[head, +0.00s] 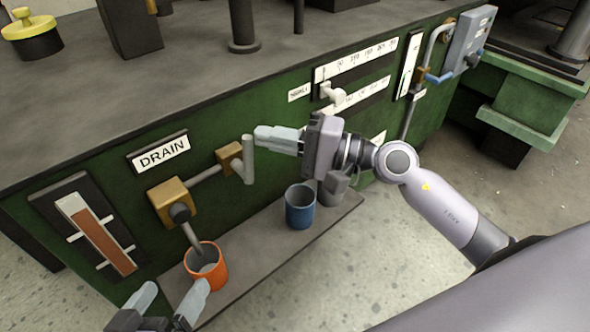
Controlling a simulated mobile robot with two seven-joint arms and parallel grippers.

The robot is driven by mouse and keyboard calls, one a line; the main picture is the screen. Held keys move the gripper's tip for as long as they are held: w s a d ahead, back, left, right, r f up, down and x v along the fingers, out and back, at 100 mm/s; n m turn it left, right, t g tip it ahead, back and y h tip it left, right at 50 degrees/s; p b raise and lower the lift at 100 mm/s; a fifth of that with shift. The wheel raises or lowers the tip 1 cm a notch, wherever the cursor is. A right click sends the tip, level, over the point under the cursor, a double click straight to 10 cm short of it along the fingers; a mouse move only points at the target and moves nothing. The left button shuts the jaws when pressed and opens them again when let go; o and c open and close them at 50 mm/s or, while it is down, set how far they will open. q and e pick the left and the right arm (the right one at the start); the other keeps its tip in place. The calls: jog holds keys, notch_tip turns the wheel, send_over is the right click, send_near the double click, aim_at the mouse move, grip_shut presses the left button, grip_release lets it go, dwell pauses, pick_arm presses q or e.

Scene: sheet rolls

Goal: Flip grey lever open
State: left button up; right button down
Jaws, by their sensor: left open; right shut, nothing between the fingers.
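A grey lever (249,165) stands upright on the drain pipe, beside a brass block (230,158), on the green machine front. My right gripper (262,135) is shut and empty, its fingertips at the right side of the lever near its top; I cannot tell whether they touch. The pipe runs left to a brass valve block (172,201) with a spout pointing down into an orange cup (217,262). My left gripper (174,292) is open and empty at the bottom left, in front of the orange cup.
A blue cup (299,212) stands on the grey shelf (258,245) below the lever. A DRAIN sign (162,152) and a reddish gauge (103,240) are on the left. A white knob (331,93) on a scale sits above my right gripper. A grey box (466,45) is at upper right.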

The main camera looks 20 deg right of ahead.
pick_arm(q)
jog(key=shift+a, duration=0.15)
pick_arm(e)
jog(key=shift+s+a+r, duration=0.1)
jog(key=shift+a+r, duration=0.1)
jog(key=shift+a, duration=0.15)
pick_arm(q)
jog(key=shift+s+a+f, duration=0.1)
jog(key=shift+s+f, duration=0.15)
jog(key=shift+f, duration=0.05)
